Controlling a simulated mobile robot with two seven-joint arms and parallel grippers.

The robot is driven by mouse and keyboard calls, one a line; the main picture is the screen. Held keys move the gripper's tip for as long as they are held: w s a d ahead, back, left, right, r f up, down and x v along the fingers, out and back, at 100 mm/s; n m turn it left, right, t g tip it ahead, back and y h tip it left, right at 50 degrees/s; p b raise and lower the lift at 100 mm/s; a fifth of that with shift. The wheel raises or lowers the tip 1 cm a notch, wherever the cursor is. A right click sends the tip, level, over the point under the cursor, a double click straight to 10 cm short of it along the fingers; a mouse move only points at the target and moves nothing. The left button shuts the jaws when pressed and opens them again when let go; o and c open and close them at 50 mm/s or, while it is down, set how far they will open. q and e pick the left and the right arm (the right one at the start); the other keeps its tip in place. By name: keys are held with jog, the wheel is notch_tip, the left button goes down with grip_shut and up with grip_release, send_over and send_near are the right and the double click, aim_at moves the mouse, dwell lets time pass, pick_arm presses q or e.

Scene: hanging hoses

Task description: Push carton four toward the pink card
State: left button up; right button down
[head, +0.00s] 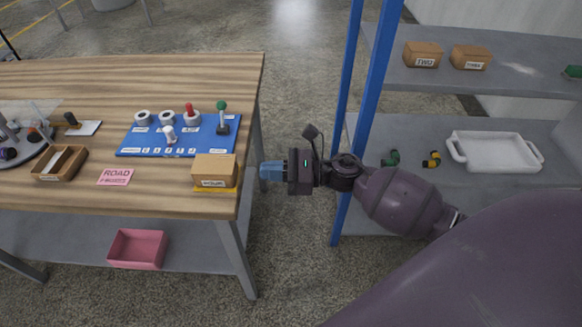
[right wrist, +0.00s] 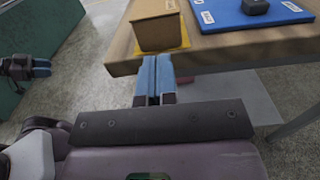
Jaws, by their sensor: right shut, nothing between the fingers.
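Carton four (head: 214,170), a brown box with a hard-to-read label, stands on a yellow patch (head: 216,190) near the right edge of the wooden table. It also shows in the right wrist view (right wrist: 157,32). The pink card (head: 115,177), marked ROAD, lies flat to its left, with bare wood between. My right gripper (head: 265,171) is shut and empty, its blue fingertips just right of the carton and apart from it. In the right wrist view the fingertips (right wrist: 155,62) point at the carton. My left gripper (right wrist: 40,68) appears small at that view's left edge.
A blue board (head: 180,150) with knobs and levers lies behind the carton. A wooden tray (head: 60,162) is left of the card. A pink bin (head: 137,249) is on the lower shelf. A blue-posted rack (head: 372,95) with cartons and a white tray (head: 495,151) stands right.

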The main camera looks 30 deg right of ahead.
aim_at(236, 171)
jog(key=x, duration=0.5)
dwell(0.3)
jog(key=shift+x, duration=1.6)
jog(key=shift+d, duration=0.15)
